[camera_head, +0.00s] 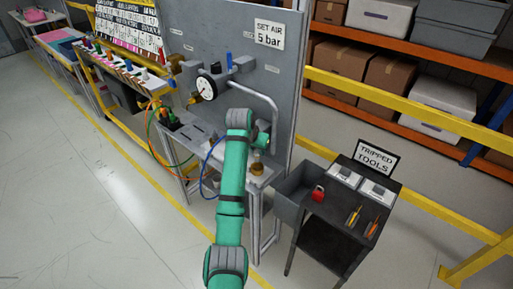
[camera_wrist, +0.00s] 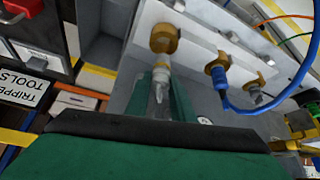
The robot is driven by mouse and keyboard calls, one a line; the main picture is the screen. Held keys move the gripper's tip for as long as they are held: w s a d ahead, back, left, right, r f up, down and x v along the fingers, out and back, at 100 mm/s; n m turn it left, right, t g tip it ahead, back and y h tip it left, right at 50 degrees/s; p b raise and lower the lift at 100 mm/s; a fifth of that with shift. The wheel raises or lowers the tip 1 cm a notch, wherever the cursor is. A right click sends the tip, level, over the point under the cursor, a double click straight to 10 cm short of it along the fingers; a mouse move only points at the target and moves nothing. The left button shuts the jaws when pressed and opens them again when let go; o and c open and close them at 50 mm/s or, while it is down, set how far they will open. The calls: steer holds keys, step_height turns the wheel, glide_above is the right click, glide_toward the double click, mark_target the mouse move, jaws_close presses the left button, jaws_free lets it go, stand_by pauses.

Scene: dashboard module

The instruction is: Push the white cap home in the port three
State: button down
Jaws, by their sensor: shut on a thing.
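In the wrist view the two green fingers of my gripper (camera_wrist: 160,76) are closed around a pale, whitish piece, which I take to be the white cap (camera_wrist: 160,90). Its far end is in line with a brass port (camera_wrist: 164,38) on a pale bar (camera_wrist: 198,42) and appears to meet it. I cannot tell how deep it sits. I cannot read any port number. Beside it is a brass port with a blue collar (camera_wrist: 216,72) and a blue hose. In the head view my green arm hides most of the gripper and the ports.
A grey panel (camera_head: 183,30) with a gauge (camera_head: 207,87) and a bent grey pipe stands behind the bench. A dark cart (camera_head: 322,228) with a red padlock (camera_head: 318,193) and tools stands to the right. The blue hose (camera_wrist: 285,92) loops close to the gripper's right. Floor at left is clear.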

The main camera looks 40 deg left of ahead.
mark_target(256, 159)
steer(key=shift+f, duration=2.35)
steer(key=shift+f, duration=0.85)
stand_by(0.7)
steer(key=shift+r, duration=3.1)
